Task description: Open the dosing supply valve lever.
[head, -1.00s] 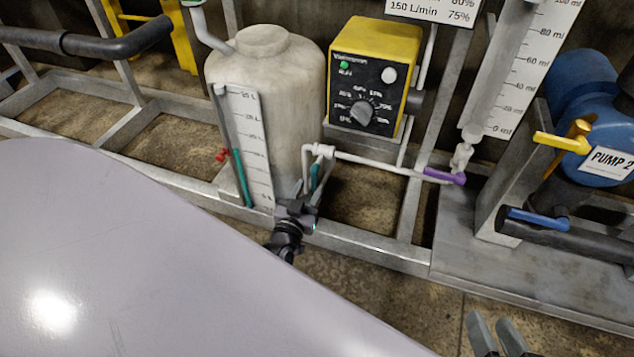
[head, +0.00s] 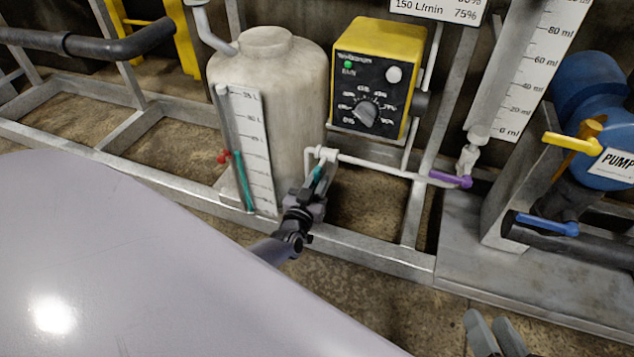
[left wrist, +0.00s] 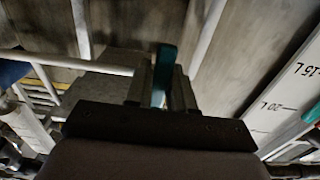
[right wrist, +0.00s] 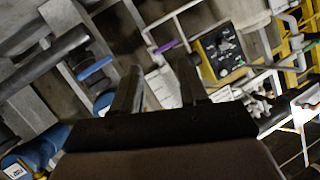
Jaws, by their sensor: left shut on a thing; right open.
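The teal lever (head: 319,174) is on the white pipe fitting at the lower right of the pale tank (head: 268,95); I take it as the dosing supply valve lever. My left gripper (head: 314,188) has come to it from below and is shut on it. In the left wrist view, the teal lever (left wrist: 166,58) stands between the two fingers (left wrist: 162,88), with its upper end showing beyond them. The fingers hide part of it. My right gripper (head: 496,335) is open and empty at the bottom right, apart from the pipework; its fingers also show in the right wrist view (right wrist: 157,85).
A yellow dosing pump box (head: 375,80) stands right of the tank. A purple lever (head: 450,179), a yellow lever (head: 572,143) and a blue lever (head: 545,223) lie further right. The metal frame rail (head: 370,250) runs below.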

